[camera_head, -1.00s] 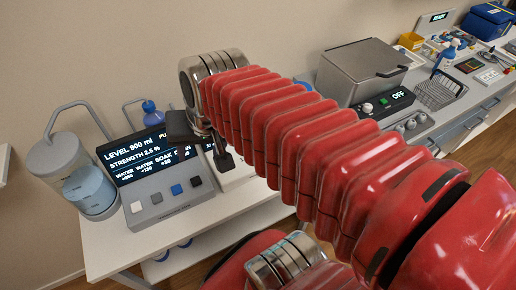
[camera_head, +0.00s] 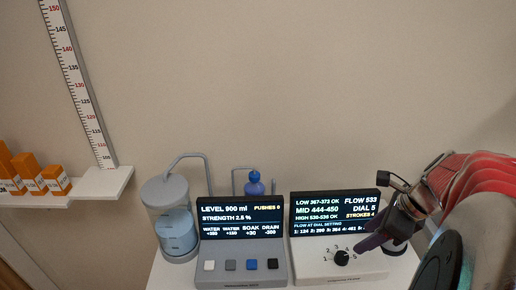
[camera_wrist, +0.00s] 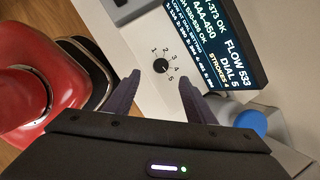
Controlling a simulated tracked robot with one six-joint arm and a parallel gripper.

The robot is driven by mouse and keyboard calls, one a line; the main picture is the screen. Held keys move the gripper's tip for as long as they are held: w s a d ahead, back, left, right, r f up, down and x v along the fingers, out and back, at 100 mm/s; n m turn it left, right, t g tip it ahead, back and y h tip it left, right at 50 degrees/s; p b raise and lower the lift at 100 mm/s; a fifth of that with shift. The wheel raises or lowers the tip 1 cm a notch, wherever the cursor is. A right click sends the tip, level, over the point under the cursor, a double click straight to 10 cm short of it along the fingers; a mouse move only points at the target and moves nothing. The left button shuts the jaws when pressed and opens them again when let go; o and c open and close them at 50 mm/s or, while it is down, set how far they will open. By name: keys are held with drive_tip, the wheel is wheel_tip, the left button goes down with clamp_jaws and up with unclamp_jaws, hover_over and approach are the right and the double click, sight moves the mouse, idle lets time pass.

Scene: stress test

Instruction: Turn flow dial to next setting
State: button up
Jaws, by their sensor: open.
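The flow dial (camera_head: 341,258) is a black round knob on a white box, ringed by numbers 1 to 5. In the wrist view the dial (camera_wrist: 160,66) shows just beyond my two dark fingertips. The screen (camera_head: 335,207) behind it reads FLOW 533, DIAL 5, STROKES 4; LOW and HIGH show OK, while MID 444-450 shows none. My gripper (camera_wrist: 159,84) is open, its fingers spread to either side of the dial's near edge. I cannot tell whether they touch it. In the head view my gripper reaches in from the right, close to the knob.
A second panel (camera_head: 241,216) reading LEVEL 900 ml, with several buttons, stands directly left. At far left a shelf (camera_head: 101,184) holds orange boxes.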

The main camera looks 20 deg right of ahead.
sight(343, 256)
drive_tip(key=shift+s+d+f+m, duration=0.2)
drive_tip(key=shift+s+d+m, duration=0.2)
drive_tip(key=shift+d+m, duration=0.45)
drive_tip(key=shift+a, duration=0.1)
drive_tip(key=shift+f, duration=0.1)
drive_tip(key=x, duration=1.3)
drive_tip(key=shift+w+a+f, duration=0.1)
drive_tip(key=shift+a+f, duration=0.1)
drive_tip(key=shift+f, duration=0.05)
drive_tip(key=shift+c, duration=0.3)
drive_tip(key=c, duration=1)
drive_tip(key=shift+o, duration=0.2)
